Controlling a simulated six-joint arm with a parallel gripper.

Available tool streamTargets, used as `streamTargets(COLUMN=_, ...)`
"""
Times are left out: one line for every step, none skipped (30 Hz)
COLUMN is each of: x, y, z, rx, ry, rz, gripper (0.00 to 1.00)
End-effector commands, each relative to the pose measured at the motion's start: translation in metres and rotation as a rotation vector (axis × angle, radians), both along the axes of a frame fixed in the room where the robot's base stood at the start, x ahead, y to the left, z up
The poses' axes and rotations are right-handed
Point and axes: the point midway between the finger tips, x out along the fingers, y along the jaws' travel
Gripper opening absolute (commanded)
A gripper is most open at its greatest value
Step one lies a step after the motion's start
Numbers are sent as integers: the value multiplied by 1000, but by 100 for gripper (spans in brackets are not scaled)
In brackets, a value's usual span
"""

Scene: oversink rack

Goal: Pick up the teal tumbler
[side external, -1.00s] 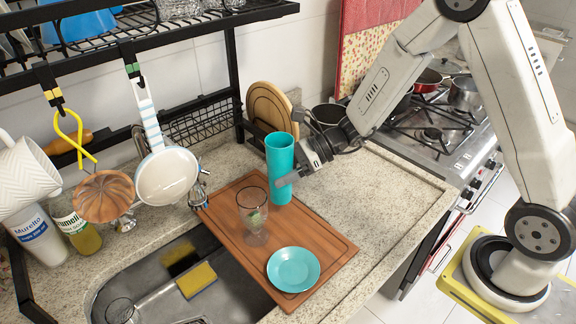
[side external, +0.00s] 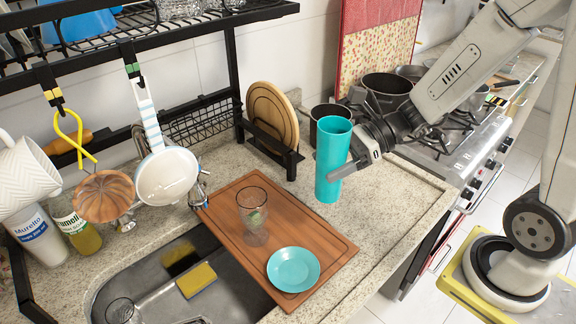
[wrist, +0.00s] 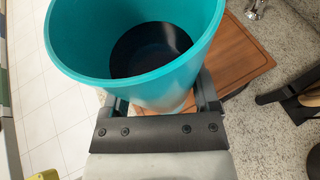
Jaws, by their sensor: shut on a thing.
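The teal tumbler (side external: 331,165) is upright in the side external view, to the right of the wooden board. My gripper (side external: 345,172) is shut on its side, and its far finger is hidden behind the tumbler. In the wrist view the tumbler (wrist: 150,80) fills the upper middle, its open top facing the camera and its inside dark at the bottom. My gripper's fingers (wrist: 160,98) reach along both sides of it. I cannot tell exactly how far its base is above the counter.
The wooden board (side external: 225,205) holds a clear glass (side external: 252,222) and a teal saucer (side external: 293,269). A dark pot (side external: 322,122) and a rack of round boards (side external: 268,113) stand behind. The sink (side external: 150,275) is at front left. Counter (side external: 400,195) is clear at right.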

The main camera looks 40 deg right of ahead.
Motion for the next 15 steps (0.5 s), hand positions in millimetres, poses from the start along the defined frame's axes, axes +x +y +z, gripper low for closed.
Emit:
streamTargets(x=-3, y=-1, z=2, rx=0, ry=-2, rz=-1, gripper=19)
streamTargets(x=-5, y=-1, z=3, rx=-1, ry=-2, rz=0, gripper=19)
streamTargets(x=-6, y=-1, z=3, rx=-1, ry=-1, rz=-1, gripper=19)
streamTargets(x=-8, y=-1, z=4, rx=0, ry=-1, rz=0, gripper=19)
streamTargets(x=-9, y=-2, z=4, rx=0, ry=-1, rz=0, gripper=19)
streamTargets(x=-10, y=-2, z=4, rx=0, ry=-1, rz=0, gripper=19)
streamTargets(x=-10, y=-2, z=5, rx=0, ry=-1, rz=0, gripper=19)
streamTargets(x=-11, y=-2, z=5, rx=0, ry=0, rz=0, gripper=19)
streamTargets(x=-11, y=-2, z=5, rx=0, ry=0, rz=0, gripper=19)
streamTargets(x=-12, y=-2, z=5, rx=0, ry=0, rz=0, gripper=19)
streamTargets(x=-12, y=-2, z=5, rx=0, ry=0, rz=0, gripper=19)
streamTargets(x=-12, y=-2, z=5, rx=0, ry=0, rz=0, gripper=19)
streamTargets(x=-12, y=-2, z=5, rx=0, ry=0, rz=0, gripper=19)
streamTargets(x=-12, y=-2, z=5, rx=0, ry=0, rz=0, gripper=19)
streamTargets(x=-12, y=-2, z=5, rx=0, ry=0, rz=0, gripper=19)
